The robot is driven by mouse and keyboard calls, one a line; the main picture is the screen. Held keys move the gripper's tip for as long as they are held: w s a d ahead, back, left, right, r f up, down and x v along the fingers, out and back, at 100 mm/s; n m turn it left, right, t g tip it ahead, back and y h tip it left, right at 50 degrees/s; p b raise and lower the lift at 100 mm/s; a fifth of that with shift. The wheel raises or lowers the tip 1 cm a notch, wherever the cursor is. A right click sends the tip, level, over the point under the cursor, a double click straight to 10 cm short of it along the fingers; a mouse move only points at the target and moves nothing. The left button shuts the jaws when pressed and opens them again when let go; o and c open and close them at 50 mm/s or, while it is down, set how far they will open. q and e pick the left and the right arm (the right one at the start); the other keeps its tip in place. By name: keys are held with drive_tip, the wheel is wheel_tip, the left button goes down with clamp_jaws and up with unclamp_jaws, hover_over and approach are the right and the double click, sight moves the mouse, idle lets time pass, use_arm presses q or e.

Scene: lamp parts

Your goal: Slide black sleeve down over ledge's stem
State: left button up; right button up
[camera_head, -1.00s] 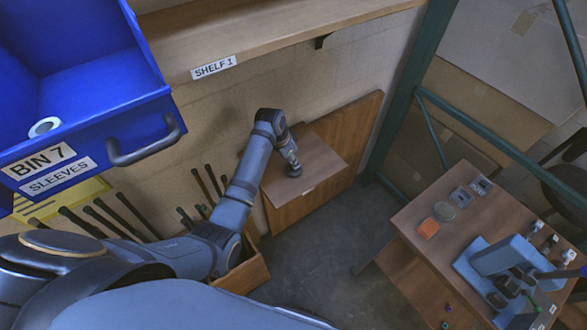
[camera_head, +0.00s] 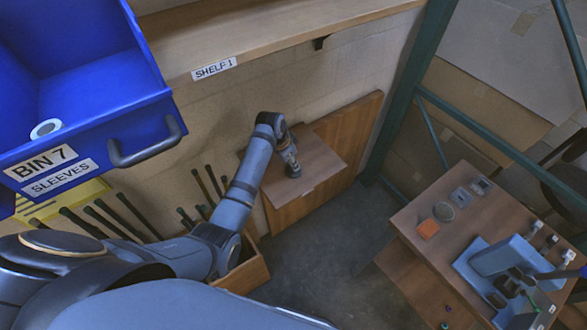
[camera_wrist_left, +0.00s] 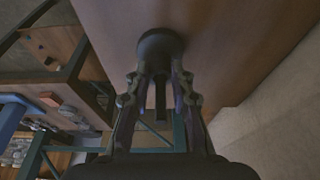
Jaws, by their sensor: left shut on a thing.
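My left gripper (camera_head: 290,159) is over the small wooden ledge (camera_head: 318,160) by the wall. In the left wrist view the fingers (camera_wrist_left: 162,72) are closed around a dark round piece, which I take to be the black sleeve (camera_wrist_left: 160,42). It is against or very close to the ledge face (camera_wrist_left: 215,40). A dark narrow bar, probably the ledge's stem (camera_wrist_left: 160,98), shows between the fingers on the camera side of the sleeve. The fingers hide part of it, and I cannot tell exactly how far the sleeve sits along it. My right gripper is not in view.
Blue bin 7 (camera_head: 155,150), labelled sleeves, holds a pale ring (camera_head: 45,128) at the upper left. Shelf 1 (camera_head: 290,45) runs above. A green rack post (camera_head: 405,95) stands right of the ledge. A table (camera_head: 405,222) with small parts and a blue device is at the right.

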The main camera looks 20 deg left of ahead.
use_arm(q)
drive_tip(key=shift+f, duration=0.35)
idle(1.4)
drive_tip(key=o, duration=0.9)
drive_tip(key=shift+o, duration=0.2)
drive_tip(key=shift+r, duration=0.2)
drive_tip(key=v, duration=1.1)
drive_tip(key=shift+s+a+r, duration=0.15)
drive_tip(key=shift+r, duration=0.1)
